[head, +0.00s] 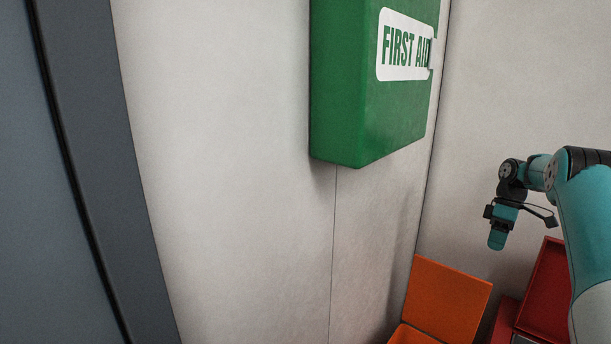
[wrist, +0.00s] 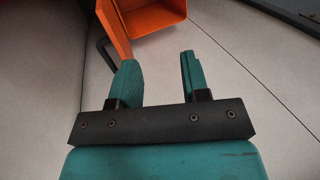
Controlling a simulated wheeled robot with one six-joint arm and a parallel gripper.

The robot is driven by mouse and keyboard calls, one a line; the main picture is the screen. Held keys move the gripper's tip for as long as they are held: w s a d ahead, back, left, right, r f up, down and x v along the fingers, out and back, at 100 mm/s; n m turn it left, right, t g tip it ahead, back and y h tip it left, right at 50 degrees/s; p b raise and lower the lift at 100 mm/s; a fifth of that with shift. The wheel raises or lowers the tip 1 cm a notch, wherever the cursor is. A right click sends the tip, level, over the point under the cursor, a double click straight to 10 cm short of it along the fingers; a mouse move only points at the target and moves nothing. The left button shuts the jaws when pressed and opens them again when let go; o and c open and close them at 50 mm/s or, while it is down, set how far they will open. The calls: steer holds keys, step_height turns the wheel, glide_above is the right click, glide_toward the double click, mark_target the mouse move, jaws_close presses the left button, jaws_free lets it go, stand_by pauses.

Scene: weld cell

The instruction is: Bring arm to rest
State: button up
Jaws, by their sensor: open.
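My arm, teal with dark joints, shows at the right of the head view. My gripper (head: 497,241) hangs at its end, pointing down in front of the pale wall, above and right of an orange open box. In the wrist view my gripper (wrist: 158,75) has its two teal fingers apart, with nothing between them. The fingers touch nothing that I can see.
The orange box (head: 447,298) stands low at the right; it also shows in the wrist view (wrist: 157,18). A red case (head: 545,298) is beside it. A green first aid cabinet (head: 345,100) hangs on the wall. A dark grey panel (head: 85,170) stands at left.

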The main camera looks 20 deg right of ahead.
steer(key=w+a+r+m+t+h, duration=0.15)
steer(key=a+r, duration=0.25)
steer(key=a, duration=0.9)
steer(key=a+r+m+t, duration=0.1)
steer(key=a+r+m, duration=0.25)
steer(key=a, duration=0.95)
steer(key=s+a+m+t+h, duration=0.1)
steer(key=s+a+t+h, duration=0.1)
steer(key=s+a, duration=1.15)
steer(key=s+a+f+n+g+y+b, duration=0.2)
steer(key=s+a+f+n+y+b, duration=0.2)
steer(key=s+a+f+b, duration=0.6)
steer(key=s+a+n+b, duration=0.2)
steer(key=s+a+b, duration=0.1)
steer(key=b, duration=0.5)
steer(key=shift+n+g, duration=0.35)
steer(key=shift+n, duration=0.05)
steer(key=shift+d+y, duration=0.15)
steer(key=shift+y, duration=0.1)
